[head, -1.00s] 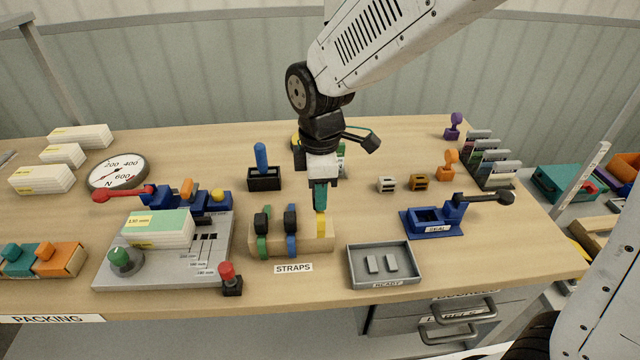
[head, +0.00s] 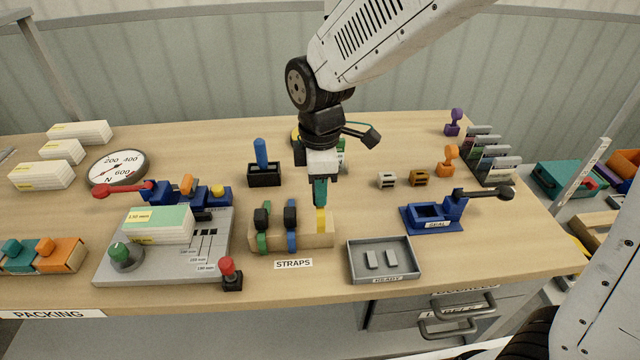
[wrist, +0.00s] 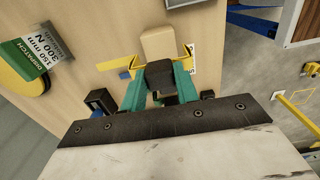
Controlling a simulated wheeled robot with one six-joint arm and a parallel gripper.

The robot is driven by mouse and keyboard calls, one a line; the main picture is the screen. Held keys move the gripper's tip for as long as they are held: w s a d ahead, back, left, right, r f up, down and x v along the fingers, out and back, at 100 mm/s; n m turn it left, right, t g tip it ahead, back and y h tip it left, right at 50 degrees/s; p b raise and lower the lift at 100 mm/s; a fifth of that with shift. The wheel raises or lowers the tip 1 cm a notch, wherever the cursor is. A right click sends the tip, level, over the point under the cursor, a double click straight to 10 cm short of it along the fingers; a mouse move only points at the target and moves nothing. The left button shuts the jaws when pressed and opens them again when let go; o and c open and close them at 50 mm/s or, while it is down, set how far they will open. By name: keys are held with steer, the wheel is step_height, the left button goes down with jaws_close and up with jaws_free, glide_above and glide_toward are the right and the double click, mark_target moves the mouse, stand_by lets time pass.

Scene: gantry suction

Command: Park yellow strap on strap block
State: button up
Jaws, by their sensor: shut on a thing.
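The yellow strap (head: 321,222) is at the right end of the pale wooden strap block (head: 261,240), behind the STRAPS label. In the wrist view the yellow strap (wrist: 129,67) spreads to both sides of the wooden block (wrist: 158,42). My gripper (head: 320,198) points straight down over that end. In the wrist view its teal fingers (wrist: 160,86) are shut on the strap's black buckle. I cannot tell whether the strap bears fully on the block. A green strap (head: 262,241) and a blue strap (head: 291,238), both with black buckles, hang over the block's left and middle.
A grey READY tray (head: 355,272) with two small pieces stands right of the block. A blue GOAL fixture (head: 430,226) is farther right. A blue-handled tool in a black holder (head: 264,178) stands behind. A grey plate (head: 112,268) with knobs lies left.

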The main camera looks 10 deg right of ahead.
steer(key=shift+f, duration=3.05)
steer(key=o, duration=1.1)
step_height(320, 180, up, 8)
steer(key=shift+f, duration=0.1)
